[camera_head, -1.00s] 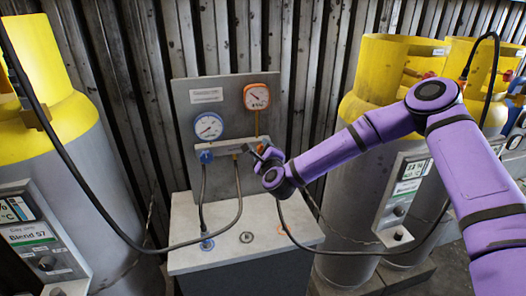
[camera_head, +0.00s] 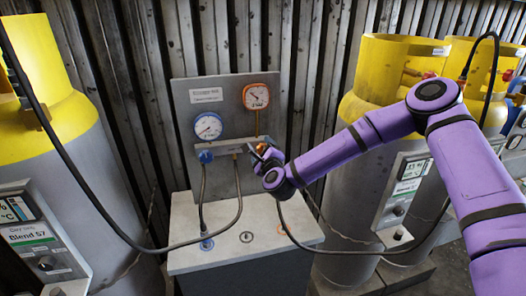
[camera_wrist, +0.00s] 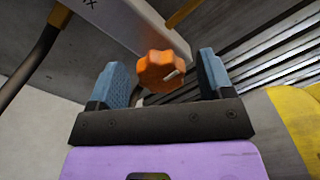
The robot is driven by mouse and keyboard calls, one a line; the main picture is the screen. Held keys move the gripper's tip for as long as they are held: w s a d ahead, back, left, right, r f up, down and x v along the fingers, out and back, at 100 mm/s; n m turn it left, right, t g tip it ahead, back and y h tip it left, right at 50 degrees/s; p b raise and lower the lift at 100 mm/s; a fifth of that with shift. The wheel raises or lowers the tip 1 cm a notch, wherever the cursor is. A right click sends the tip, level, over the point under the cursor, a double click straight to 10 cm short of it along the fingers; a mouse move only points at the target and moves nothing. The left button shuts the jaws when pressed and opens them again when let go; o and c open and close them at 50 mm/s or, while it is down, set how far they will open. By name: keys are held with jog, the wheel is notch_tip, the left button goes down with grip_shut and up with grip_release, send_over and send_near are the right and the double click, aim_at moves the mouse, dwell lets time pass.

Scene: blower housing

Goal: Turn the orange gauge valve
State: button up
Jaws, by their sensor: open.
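The orange gauge valve is a lobed orange knob (camera_wrist: 163,72) on the underside or front of a pale manifold bar (camera_wrist: 130,22) in the wrist view. My gripper (camera_wrist: 160,82) is open, with one blue-grey finger on each side of the knob. A gap shows between the knob and each finger; I see no contact. In the head view my gripper (camera_head: 262,152) is at the right end of the manifold bar (camera_head: 222,149), below the orange-rimmed gauge (camera_head: 256,96).
A blue-rimmed gauge (camera_head: 208,126) and a blue knob (camera_head: 206,156) are on the left of the panel. Black hoses (camera_head: 238,205) hang to the grey cabinet top (camera_head: 185,225). Yellow-topped gas cylinders stand left (camera_head: 60,130) and right (camera_head: 350,110).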

jog(key=v, duration=1)
jog(key=shift+s, duration=0.2)
jog(key=s+d+r+n+g+h, duration=0.2)
jog(key=s+d+r+n+g, duration=0.25)
jog(key=d+r+n, duration=0.5)
jog(key=s+d+r+n+g+h, duration=0.1)
jog(key=s+d+r+n+g, duration=0.4)
jog(key=d+r+n, duration=0.4)
jog(key=s+d+r+n, duration=0.1)
jog(key=s+d+r, duration=0.2)
jog(key=s, duration=0.5)
jog(key=s+d+r+n+g+h, duration=0.1)
jog(key=s+d+r, duration=0.2)
jog(key=s, duration=0.4)
jog(key=s+d+r+n+g+h, duration=0.1)
jog(key=s+d+r, duration=0.2)
jog(key=s, duration=0.5)
jog(key=shift+s+d, duration=0.3)
jog(key=shift+d, duration=0.5)
jog(key=shift+s+d+g, duration=0.15)
jog(key=shift+s+g, duration=0.2)
jog(key=shift+s, duration=0.2)
jog(key=shift+c, duration=0.2)
